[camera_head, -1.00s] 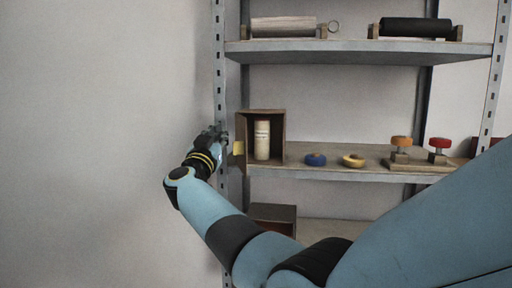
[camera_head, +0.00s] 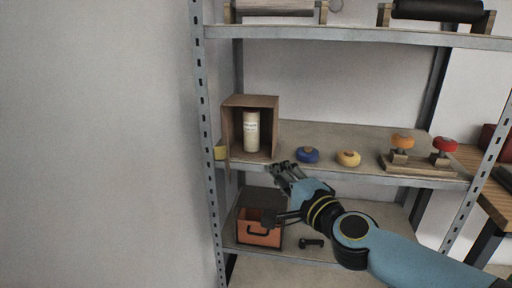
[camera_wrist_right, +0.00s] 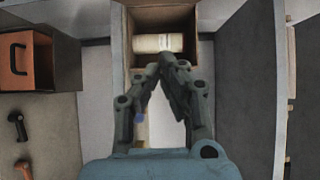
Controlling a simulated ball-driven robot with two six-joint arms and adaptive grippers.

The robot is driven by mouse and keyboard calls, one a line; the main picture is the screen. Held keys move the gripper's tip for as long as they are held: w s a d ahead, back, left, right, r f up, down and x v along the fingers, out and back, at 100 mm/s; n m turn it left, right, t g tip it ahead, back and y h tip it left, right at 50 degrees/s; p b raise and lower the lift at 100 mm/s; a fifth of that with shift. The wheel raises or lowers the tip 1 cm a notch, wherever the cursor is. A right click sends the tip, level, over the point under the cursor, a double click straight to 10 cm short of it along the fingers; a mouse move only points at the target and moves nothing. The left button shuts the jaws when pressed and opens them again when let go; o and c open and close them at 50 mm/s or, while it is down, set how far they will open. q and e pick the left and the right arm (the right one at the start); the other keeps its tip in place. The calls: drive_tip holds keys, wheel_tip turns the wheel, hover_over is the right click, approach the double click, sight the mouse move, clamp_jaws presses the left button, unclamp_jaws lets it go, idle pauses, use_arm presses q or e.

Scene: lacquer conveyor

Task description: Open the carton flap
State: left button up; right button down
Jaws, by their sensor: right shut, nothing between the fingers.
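The brown carton (camera_head: 272,104) stands on the middle shelf at its left end. Its front is open, and a pale bottle (camera_head: 251,132) stands upright inside. The flap (camera_head: 221,150), with a yellow tab, stands out at the carton's left edge in the head view. My right gripper (camera_head: 283,168) is shut and empty, in front of the shelf edge, to the right of and below the carton opening. In the right wrist view its fingertips (camera_wrist_right: 167,62) overlap the view of the carton (camera_wrist_right: 170,17) and bottle (camera_wrist_right: 158,43); touching is not clear. My left gripper is out of view.
A blue ring (camera_head: 307,155) and a yellow ring (camera_head: 348,158) lie right of the carton. A wooden stand (camera_head: 420,165) with orange and red knobs is farther right. An orange bin (camera_head: 259,231) and dark handle (camera_head: 311,243) are on the shelf below. The rack's upright (camera_head: 204,130) is at left.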

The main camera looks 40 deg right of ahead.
drive_tip(key=w+a, duration=0.1)
drive_tip(key=w, duration=1)
drive_tip(key=shift+a, duration=0.4)
drive_tip(key=shift+w+a+f, duration=0.1)
